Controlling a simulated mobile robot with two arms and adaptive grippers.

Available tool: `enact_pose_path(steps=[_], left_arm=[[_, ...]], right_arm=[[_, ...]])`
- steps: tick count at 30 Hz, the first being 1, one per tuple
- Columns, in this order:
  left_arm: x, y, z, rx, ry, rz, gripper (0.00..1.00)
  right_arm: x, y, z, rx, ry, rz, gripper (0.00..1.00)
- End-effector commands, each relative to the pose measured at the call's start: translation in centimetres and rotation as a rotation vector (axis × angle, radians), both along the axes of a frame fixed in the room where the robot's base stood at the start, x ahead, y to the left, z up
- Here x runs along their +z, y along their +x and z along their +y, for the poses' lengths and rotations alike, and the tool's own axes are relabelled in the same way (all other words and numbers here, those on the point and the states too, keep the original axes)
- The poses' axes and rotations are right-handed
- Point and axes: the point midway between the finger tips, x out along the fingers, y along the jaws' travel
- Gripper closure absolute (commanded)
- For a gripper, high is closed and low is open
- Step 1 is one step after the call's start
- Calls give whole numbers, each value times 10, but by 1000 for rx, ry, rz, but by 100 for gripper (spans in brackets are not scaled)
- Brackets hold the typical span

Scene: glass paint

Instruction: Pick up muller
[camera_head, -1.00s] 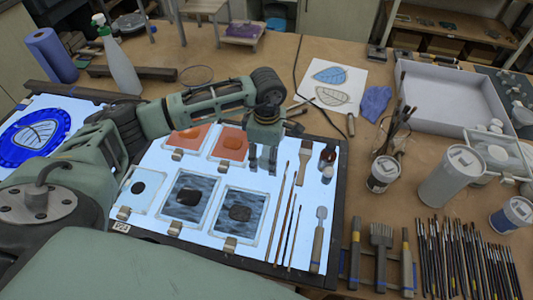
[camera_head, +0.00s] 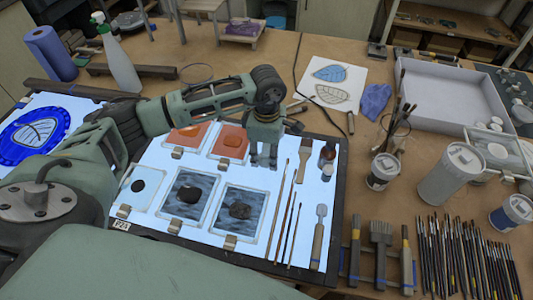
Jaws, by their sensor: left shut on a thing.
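My left gripper (camera_head: 264,160) points down over the right part of the lit glass table (camera_head: 285,150), just right of an orange glass panel (camera_head: 229,143). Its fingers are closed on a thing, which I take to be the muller. Little of it shows between the fingers, and its shape is too indistinct to make out. I cannot tell whether it touches the table. My right gripper is not in view.
Two dark grey panels (camera_head: 237,220) with dark blobs lie in front of the gripper. A white tray (camera_head: 440,97), jars (camera_head: 383,172) and many brushes (camera_head: 470,255) crowd the table further right.

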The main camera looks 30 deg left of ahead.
Motion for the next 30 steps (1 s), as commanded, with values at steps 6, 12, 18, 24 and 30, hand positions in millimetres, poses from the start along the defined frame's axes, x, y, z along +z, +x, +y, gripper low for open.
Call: enact_pose_path(steps=[6,12,18,24,30], left_arm=[[12,2,0,-1,0,-6,94],[42,2,-11,-7,-4,-7,94],[69,5,-55,-7,-2,-8,94],[92,7,-91,-4,-2,-6,94],[106,8,-111,-2,-1,-3,94]], right_arm=[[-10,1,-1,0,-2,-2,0],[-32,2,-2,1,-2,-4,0],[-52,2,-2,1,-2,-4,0],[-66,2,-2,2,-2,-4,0],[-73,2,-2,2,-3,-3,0]])
